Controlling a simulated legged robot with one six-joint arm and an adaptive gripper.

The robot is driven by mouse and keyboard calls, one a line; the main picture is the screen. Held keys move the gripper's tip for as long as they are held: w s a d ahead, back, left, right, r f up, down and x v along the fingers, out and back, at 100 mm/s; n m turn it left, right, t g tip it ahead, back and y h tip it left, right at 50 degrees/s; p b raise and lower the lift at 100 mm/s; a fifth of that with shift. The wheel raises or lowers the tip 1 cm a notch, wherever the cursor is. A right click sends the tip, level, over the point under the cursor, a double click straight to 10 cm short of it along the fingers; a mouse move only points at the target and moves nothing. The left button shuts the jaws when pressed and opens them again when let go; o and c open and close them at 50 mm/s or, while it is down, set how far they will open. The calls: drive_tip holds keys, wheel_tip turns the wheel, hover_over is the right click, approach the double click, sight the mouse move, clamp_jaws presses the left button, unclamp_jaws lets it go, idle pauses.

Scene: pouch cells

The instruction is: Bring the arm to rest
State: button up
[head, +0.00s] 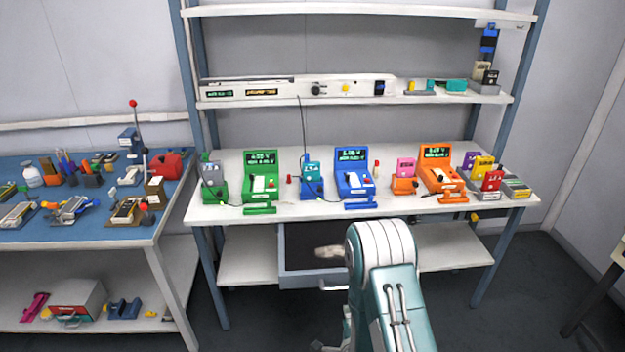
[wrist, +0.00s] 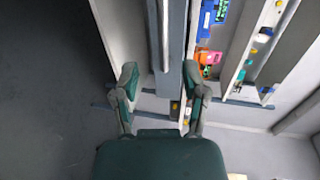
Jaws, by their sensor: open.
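My arm (head: 385,275) rises in front of the white bench in the head view, its white and teal links bent at the top. In the wrist view my gripper (wrist: 160,78) is open, its two dark green fingers apart with nothing held between them. In the head view the gripper is mostly hidden behind the arm and below the frame edge; only a small grey part shows at the bottom.
The white bench (head: 290,210) holds green, blue and orange testers. An open drawer (head: 300,275) sits below it, beside my arm. A blue table (head: 100,232) with tools stands at left. A dark-legged table (head: 618,248) is at right. Dark floor (head: 530,300) is clear at right.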

wheel_tip(320, 180, up, 22)
drive_tip(key=n+g, duration=0.5)
drive_tip(key=n, duration=0.4)
drive_tip(key=s+r+n+g, duration=0.2)
drive_tip(key=s+r+n, duration=0.2)
drive_tip(key=s, duration=0.8)
drive_tip(key=s+d+r+n+g, duration=0.1)
drive_tip(key=s+r+n+g, duration=0.2)
drive_tip(key=s+r, duration=0.5)
drive_tip(key=s+n, duration=0.1)
drive_tip(key=s, duration=0.4)
drive_tip(key=shift+d+r+n, duration=0.2)
drive_tip(key=shift+d+n, duration=0.05)
drive_tip(key=shift+n, duration=0.15)
